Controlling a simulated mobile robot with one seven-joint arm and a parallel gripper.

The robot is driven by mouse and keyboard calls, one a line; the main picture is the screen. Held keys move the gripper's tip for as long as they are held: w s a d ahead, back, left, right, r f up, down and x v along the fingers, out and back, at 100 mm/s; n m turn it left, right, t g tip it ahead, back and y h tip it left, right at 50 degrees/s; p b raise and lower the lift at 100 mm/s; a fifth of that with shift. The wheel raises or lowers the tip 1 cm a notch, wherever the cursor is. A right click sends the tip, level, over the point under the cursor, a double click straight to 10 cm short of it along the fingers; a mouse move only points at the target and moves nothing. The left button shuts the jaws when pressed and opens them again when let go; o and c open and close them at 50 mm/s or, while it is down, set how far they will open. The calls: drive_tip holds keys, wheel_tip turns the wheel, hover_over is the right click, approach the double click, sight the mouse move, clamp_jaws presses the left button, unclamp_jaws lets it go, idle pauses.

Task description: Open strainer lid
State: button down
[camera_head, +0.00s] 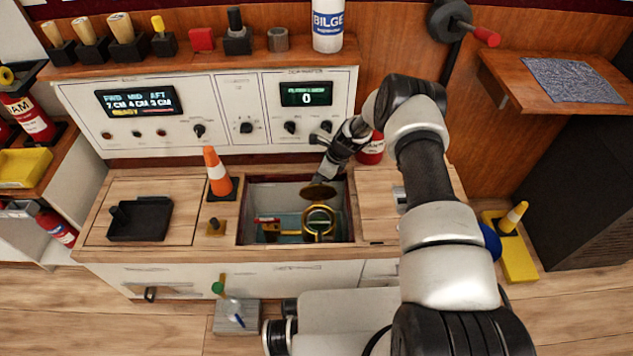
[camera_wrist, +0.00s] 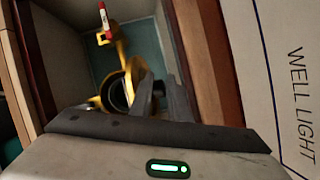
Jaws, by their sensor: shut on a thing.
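The brass strainer (camera_head: 319,234) sits in the open well (camera_head: 247,200) of the wooden counter. Its round mouth shows as a yellow ring, also in the wrist view (camera_wrist: 96,101). The round brass strainer lid (camera_head: 318,192) is raised behind the ring, apart from most of its rim. My gripper (camera_head: 323,179) reaches into the well from behind and is shut at the lid. In the wrist view the dark fingers (camera_wrist: 161,100) are close together beside the yellow body. The exact grip on the lid is hidden behind the fingers.
A red-handled part (camera_head: 267,221) lies in the well, left of the strainer. The control panel (camera_head: 230,110) rises close behind. A red can (camera_head: 371,149) stands behind my arm.

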drive_tip(key=shift+w+d+f, duration=0.1)
drive_tip(key=shift+d+f, duration=0.6)
drive_tip(key=shift+d, duration=0.35)
drive_tip(key=c, duration=1.5)
unclamp_jaws()
drive_tip(key=shift+f, duration=0.15)
drive_tip(key=p+v, duration=0.1)
drive_tip(key=v, duration=0.2)
drive_tip(key=a+p+v, duration=0.1)
drive_tip(key=p+v, duration=0.2)
drive_tip(key=v, duration=0.2)
drive_tip(key=shift+w+a+r, duration=0.15)
drive_tip(key=shift+w+r, duration=0.1)
drive_tip(key=shift+r, duration=0.45)
